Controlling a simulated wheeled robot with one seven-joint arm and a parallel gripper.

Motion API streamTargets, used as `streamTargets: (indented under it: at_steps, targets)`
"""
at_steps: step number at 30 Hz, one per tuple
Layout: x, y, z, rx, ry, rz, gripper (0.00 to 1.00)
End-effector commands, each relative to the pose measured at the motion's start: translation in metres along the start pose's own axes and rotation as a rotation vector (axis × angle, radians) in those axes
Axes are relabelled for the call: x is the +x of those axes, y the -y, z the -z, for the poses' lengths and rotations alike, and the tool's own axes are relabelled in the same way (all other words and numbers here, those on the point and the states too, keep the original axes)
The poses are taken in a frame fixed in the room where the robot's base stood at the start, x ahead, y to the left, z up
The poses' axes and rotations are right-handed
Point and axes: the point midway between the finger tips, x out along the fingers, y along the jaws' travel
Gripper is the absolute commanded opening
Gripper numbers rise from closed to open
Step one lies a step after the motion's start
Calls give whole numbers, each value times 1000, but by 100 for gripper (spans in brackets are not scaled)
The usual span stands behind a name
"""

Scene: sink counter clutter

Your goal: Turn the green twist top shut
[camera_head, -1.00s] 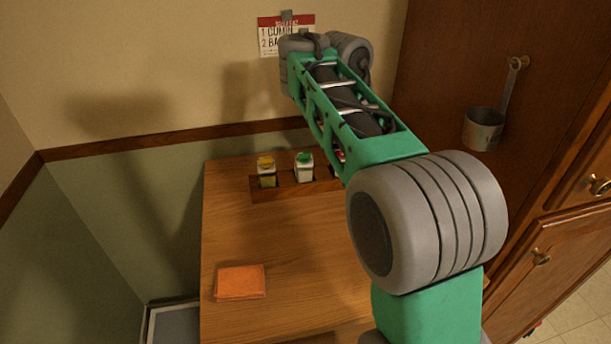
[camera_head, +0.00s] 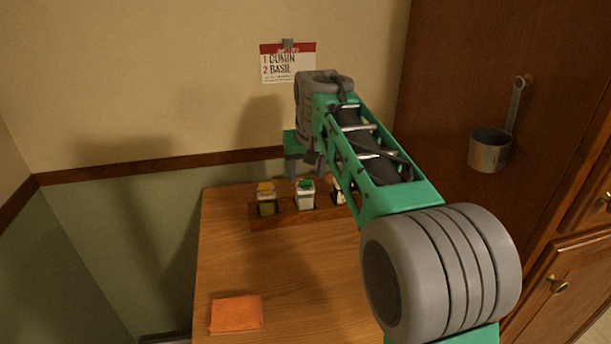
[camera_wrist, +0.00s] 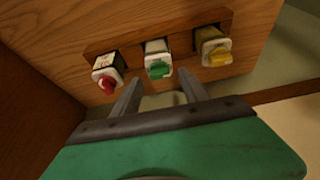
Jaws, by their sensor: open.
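The green twist top (camera_head: 305,184) sits on a white jar (camera_head: 305,199) in the middle of a wooden rack (camera_head: 286,220) on the counter. In the wrist view the green top (camera_wrist: 160,69) shows a raised grip on its face. My gripper (camera_wrist: 160,88) is open and empty, its two fingers pointing toward the green-topped jar, one finger to either side of it. Whether the fingers touch the jar cannot be told. In the head view my gripper (camera_head: 305,165) is behind and above the jars, partly hidden by my arm.
A yellow-topped jar (camera_head: 266,198) stands left of the green one. A red-topped jar (camera_wrist: 107,79) is on its other side, mostly hidden by my arm in the head view. An orange cloth (camera_head: 236,314) lies on the wooden counter (camera_head: 225,265). A wall card (camera_head: 288,66) hangs behind.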

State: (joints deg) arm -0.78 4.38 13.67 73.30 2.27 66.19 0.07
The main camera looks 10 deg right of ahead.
Motion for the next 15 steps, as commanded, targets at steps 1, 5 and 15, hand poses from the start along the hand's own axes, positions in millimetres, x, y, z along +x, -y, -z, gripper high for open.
streamTargets:
  at_steps: [1, 5, 15]
  targets:
    - [7, 0, 0, 0, 2, 0, 52]
    - [16, 0, 0, 1, 0, 0, 52]
    - [17, 0, 0, 2, -1, 0, 42]
